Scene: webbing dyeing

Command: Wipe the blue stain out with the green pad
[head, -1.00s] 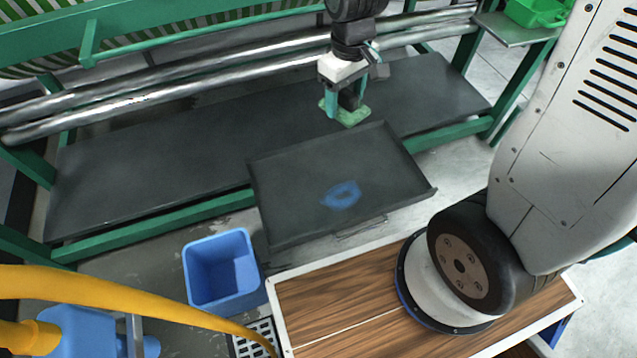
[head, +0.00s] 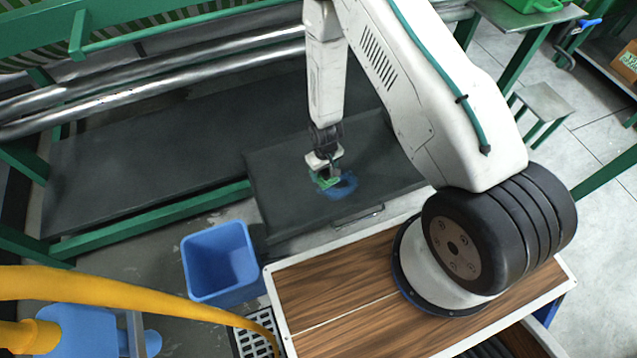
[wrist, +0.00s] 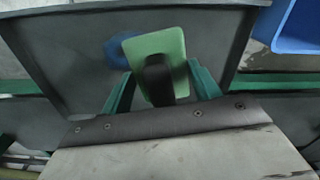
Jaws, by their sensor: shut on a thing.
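The blue stain (head: 343,187) is a ring-like smear on the dark grey tray (head: 280,212). In the wrist view, part of the stain (wrist: 117,50) shows at the left of the pad. The green pad (wrist: 158,52) has a dark handle, and my gripper (wrist: 160,88) is shut on it with teal fingers at either side. In the head view, my gripper (head: 325,173) holds the pad (head: 326,181) low at the stain's upper left edge. The pad covers a little of the stain. I cannot tell whether it touches the tray.
A dark shelf (head: 140,185) with a green frame lies behind. A yellow hose (head: 130,305) crosses the lower left. A wooden-topped surface (head: 340,295) is in front.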

